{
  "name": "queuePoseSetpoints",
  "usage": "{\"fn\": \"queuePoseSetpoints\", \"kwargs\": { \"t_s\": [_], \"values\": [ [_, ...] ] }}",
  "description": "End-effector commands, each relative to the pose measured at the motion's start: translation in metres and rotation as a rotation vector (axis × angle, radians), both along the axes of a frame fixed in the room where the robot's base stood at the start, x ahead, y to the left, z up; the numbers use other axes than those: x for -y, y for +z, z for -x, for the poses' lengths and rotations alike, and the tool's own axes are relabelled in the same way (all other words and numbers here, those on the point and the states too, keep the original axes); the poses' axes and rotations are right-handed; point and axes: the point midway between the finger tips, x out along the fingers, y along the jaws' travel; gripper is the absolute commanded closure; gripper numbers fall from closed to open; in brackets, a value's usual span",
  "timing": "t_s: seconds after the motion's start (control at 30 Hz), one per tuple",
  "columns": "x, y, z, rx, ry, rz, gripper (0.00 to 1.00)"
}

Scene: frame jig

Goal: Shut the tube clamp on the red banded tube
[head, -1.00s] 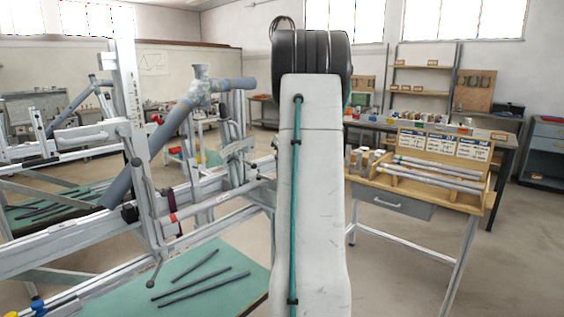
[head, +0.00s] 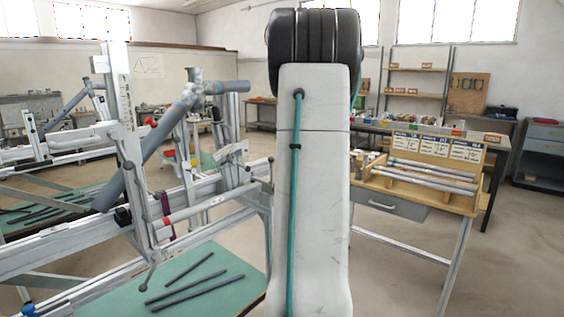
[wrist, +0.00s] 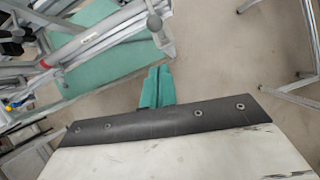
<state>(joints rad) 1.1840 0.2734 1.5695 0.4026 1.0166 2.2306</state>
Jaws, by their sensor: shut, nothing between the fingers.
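The red banded tube (head: 205,208) is a pale grey tube with a red band near its left end. It lies along the lower part of the metal frame jig in the head view, left of my arm. In the wrist view the tube (wrist: 100,32) slants across the upper left. A metal bracket with a dark knob (wrist: 154,22) stands by its right end; I cannot tell whether this is the tube clamp, or whether the clamp is open.
Rails and uprights of the jig (head: 125,130) fill the left side. Dark rods (head: 195,288) lie on a green surface below. A wooden rack of tubes (head: 430,175) stands on a table at the right. Open floor lies between that table and the jig.

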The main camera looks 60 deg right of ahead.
Motion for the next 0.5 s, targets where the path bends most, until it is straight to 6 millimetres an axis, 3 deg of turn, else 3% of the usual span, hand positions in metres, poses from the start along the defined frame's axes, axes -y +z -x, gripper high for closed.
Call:
{"fn": "queuePoseSetpoints", "kwargs": {
  "t_s": [0.2,0.5],
  "values": [
    [-0.004,0.028,0.006,-0.001,0.001,-0.001,1.0],
    [-0.004,0.033,0.009,-0.002,-0.001,-0.003,1.0]
  ]
}}
